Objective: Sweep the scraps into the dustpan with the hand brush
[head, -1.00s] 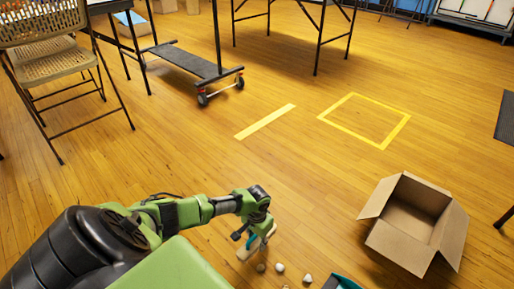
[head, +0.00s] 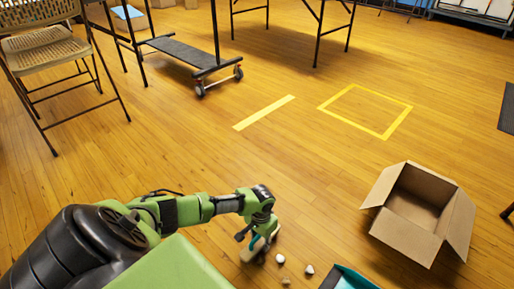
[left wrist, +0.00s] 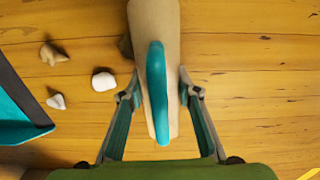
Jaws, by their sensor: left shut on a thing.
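The hand brush (head: 248,254) has a beige body and a teal handle; it also shows in the left wrist view (left wrist: 157,85). My left gripper (head: 259,236) is shut on its handle, low at the floor. The teal and dark dustpan (head: 346,280) is cut off by the bottom edge, right of the brush. Between them lie small pale scraps: one near the brush (head: 280,258), one nearer the dustpan (head: 309,269) and a brownish one (head: 286,281). A dark lump (left wrist: 125,46) is partly hidden beside the brush. My right gripper is out of view.
An open cardboard box (head: 418,212) stands on the floor at right. A yellow tape square (head: 384,136) and strip (head: 264,113) mark the floor. A folding chair (head: 45,54) and a wheeled stand (head: 190,63) are at upper left. The middle floor is clear.

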